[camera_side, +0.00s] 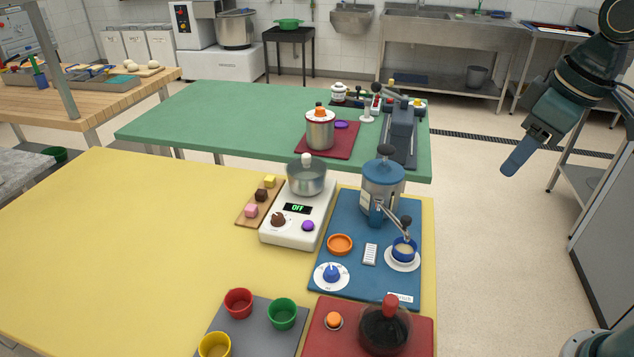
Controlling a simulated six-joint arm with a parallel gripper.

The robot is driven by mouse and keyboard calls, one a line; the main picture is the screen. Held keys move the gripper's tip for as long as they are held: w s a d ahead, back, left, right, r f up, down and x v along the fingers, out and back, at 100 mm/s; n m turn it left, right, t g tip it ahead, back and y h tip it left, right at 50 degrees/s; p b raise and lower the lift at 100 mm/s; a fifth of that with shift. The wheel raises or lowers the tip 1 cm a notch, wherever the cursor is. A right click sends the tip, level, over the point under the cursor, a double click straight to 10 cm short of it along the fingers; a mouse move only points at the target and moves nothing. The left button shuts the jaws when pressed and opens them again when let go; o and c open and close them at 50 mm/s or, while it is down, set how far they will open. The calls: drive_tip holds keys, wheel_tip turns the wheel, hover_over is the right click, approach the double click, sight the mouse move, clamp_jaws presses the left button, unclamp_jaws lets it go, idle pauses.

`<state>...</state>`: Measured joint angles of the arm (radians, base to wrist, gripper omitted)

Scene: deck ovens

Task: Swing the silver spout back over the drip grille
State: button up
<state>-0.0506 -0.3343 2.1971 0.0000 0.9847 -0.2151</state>
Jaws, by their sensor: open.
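The silver spout (390,214) comes off the front of a blue machine with a black knob on top (383,187). It points down and right, and its black-knobbed end is above or beside a small blue cup (404,249) on a white saucer. The drip grille (370,254), a small pale ribbed rectangle, lies left of the cup on the blue mat (348,210); the spout is not over it. My gripper (512,168) is open and empty in the air at the right, well away from the machine. The gap between its fingers is hidden at this angle.
On the blue mat are an orange bowl (340,244) and a blue dial (331,274). A white scale with a pot (306,178) stands left of the machine. A red mat with a dark glass pot (385,328) lies in front. Open floor is right of the yellow table (120,240).

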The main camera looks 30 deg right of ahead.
drive_tip(key=w+a+f+n+g, duration=0.2)
drive_tip(key=w+f, duration=0.1)
drive_tip(key=w, duration=0.5)
drive_tip(key=n+g, duration=0.1)
drive_tip(key=n, duration=0.2)
hover_over(406, 218)
wheel_tip(406, 218, down, 4)
drive_tip(key=shift+f, duration=0.1)
drive_tip(key=shift+d+f, duration=0.1)
drive_tip(key=shift+f, duration=6.8)
drive_tip(key=shift+c, duration=0.4)
clamp_jaws()
